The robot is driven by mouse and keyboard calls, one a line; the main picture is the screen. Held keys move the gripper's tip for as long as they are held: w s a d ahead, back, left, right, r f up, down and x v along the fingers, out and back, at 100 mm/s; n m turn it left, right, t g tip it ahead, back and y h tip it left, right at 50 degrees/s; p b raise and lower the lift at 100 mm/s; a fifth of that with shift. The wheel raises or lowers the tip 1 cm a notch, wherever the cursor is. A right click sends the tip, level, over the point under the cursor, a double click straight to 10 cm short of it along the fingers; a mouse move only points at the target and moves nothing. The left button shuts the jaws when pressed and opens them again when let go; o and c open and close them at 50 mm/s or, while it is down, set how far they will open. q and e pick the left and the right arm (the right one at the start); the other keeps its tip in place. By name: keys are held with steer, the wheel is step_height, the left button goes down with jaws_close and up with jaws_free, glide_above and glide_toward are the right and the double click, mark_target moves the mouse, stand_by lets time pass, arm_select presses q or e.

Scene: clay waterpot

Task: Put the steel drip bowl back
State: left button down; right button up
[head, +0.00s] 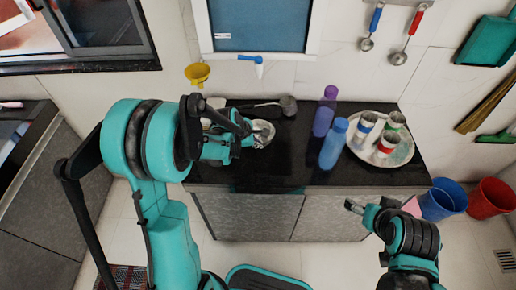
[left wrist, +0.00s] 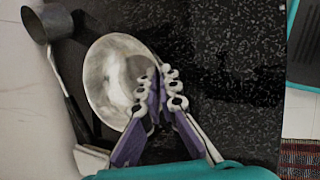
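The steel drip bowl (head: 262,133) is a shallow, shiny round bowl at the left part of the black counter. It also shows in the left wrist view (left wrist: 108,72), with its hollow facing the camera. My left gripper (left wrist: 158,80) has its purple fingers drawn close together at the bowl's right rim, one finger inside and one outside. It looks shut on the rim. In the head view my left gripper (head: 246,133) is beside the bowl and partly hides it. Whether the bowl touches the counter is unclear. My right gripper (head: 354,206) is empty in front of the cabinet; its fingers are too small to judge.
A dark long-handled ladle (head: 288,105) lies behind the bowl. Purple (head: 324,115) and blue (head: 333,145) bottles stand to the right, beside a round steel tray (head: 398,156) with several cups. The counter's front middle (head: 270,172) is clear. Buckets (head: 444,198) stand on the floor.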

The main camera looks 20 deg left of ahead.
arm_select(q)
step_height(320, 180, down, 2)
steer(key=shift+f+b, duration=0.1)
steer(key=shift+b, duration=0.2)
steer(key=c, duration=2.2)
jaws_free()
steer(key=shift+f, duration=0.1)
steer(key=o, duration=0.5)
steer(key=shift+c, duration=0.2)
